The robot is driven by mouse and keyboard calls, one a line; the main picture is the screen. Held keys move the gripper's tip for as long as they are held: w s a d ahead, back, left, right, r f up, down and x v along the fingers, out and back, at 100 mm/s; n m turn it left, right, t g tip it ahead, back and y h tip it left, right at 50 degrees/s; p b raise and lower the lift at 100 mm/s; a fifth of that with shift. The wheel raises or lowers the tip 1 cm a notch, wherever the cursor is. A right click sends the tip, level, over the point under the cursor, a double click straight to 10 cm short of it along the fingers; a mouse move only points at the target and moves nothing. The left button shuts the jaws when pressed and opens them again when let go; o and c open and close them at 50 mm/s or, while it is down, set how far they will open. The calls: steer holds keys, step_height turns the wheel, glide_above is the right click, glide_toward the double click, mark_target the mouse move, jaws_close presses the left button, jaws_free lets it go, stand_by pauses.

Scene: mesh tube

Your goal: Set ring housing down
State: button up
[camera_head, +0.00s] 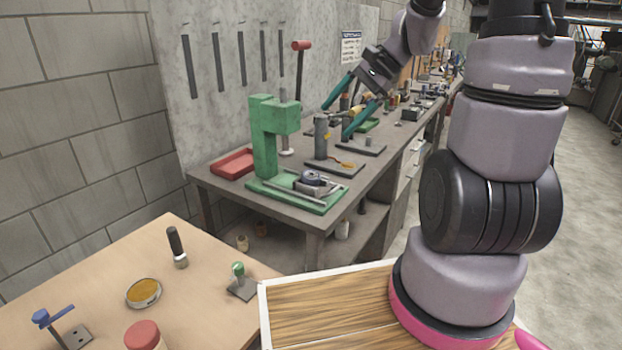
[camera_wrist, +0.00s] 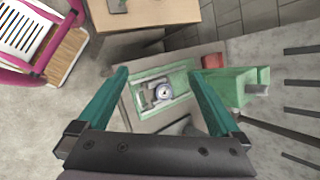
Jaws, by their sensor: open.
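The ring housing (camera_head: 312,177) is a small round dark-and-silver part on a grey block on the base of the green press (camera_head: 264,140). In the wrist view, the ring housing (camera_wrist: 161,92) shows as a light ring with a dark centre, below and between my fingers. My gripper (camera_head: 333,124) is open and empty, raised above the bench to the right of the press. Its two teal fingers are spread wide in the wrist view (camera_wrist: 158,72), apart from the housing. The housing's underside is hidden.
The grey bench (camera_head: 220,180) holds a red tray (camera_head: 233,164), a grey post on a plate (camera_head: 321,137) and another dark plate. The press column and ram stand close to the housing. A wooden table (camera_head: 200,300) with small tools is nearer at left.

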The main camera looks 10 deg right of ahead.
steer(key=w+d+f+m+t+y, duration=0.1)
steer(key=w+d+f+m+y, duration=0.2)
steer(key=w+f+m, duration=0.5)
steer(key=m+t+y, duration=0.1)
steer(key=m+t, duration=0.2)
steer(key=m, duration=0.1)
glide_toward(316, 175)
steer(key=x, duration=0.4)
steer(key=shift+w+a, duration=0.2)
steer(key=shift+w, duration=0.15)
steer(key=x, duration=0.4)
steer(key=shift+s+a+r, duration=0.1)
steer(key=shift+s+a, duration=0.15)
steer(key=shift+s, duration=0.05)
steer(key=shift+w+a+f, duration=0.25)
steer(key=shift+w+a, duration=0.05)
steer(key=shift+a, duration=0.15)
jaws_close()
steer(key=shift+r, duration=0.1)
